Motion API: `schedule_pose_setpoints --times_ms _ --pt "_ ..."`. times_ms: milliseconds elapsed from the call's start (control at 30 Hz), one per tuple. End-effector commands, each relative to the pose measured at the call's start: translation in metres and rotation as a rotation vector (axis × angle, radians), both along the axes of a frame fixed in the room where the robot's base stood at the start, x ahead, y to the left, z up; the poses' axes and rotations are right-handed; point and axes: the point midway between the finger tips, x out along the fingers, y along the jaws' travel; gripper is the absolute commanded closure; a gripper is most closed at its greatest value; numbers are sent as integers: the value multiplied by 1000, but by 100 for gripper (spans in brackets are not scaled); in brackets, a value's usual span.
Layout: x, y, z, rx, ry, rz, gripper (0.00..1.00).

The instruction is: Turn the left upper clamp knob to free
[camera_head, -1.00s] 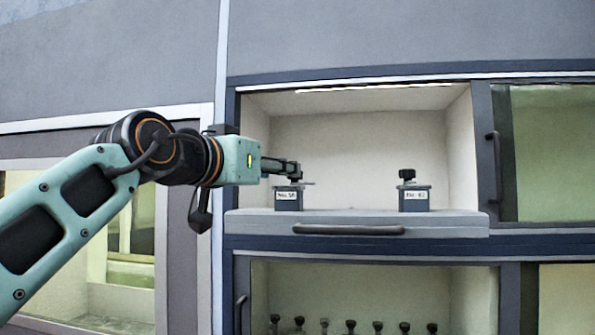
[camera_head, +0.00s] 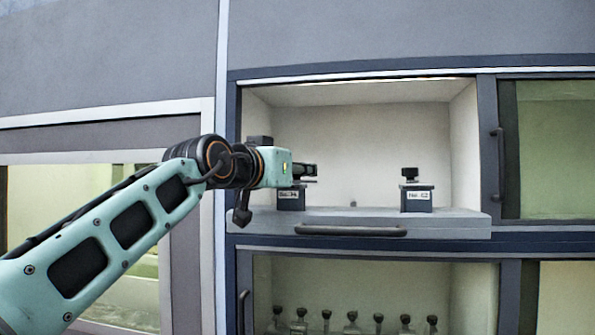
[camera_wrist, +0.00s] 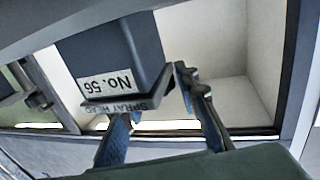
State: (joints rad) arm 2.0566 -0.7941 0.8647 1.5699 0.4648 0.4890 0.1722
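The left block (camera_head: 291,202), a dark box with a white label, stands at the left of the upper bay's sill. My gripper (camera_head: 312,170) is over the left block's top, pointing right.
A second block (camera_head: 417,200) with a black knob (camera_head: 409,174) stands to the right on the sill. The sill (camera_head: 360,216) has a dark handle (camera_head: 350,231). Several knobbed items stand in the lower bay.

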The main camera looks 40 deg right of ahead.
Motion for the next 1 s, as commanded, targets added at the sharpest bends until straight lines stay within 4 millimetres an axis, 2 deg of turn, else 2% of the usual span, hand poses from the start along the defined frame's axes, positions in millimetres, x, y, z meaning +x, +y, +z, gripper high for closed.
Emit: schedule_pose_setpoints --times_ms 33,233,467,1000 --pt "0 0 0 0 0 0 79" --pt "0 0 0 0 0 0 100" --pt "0 2 -1 3 -4 29 100" --pt "-1 3 1 -1 -7 229 100"
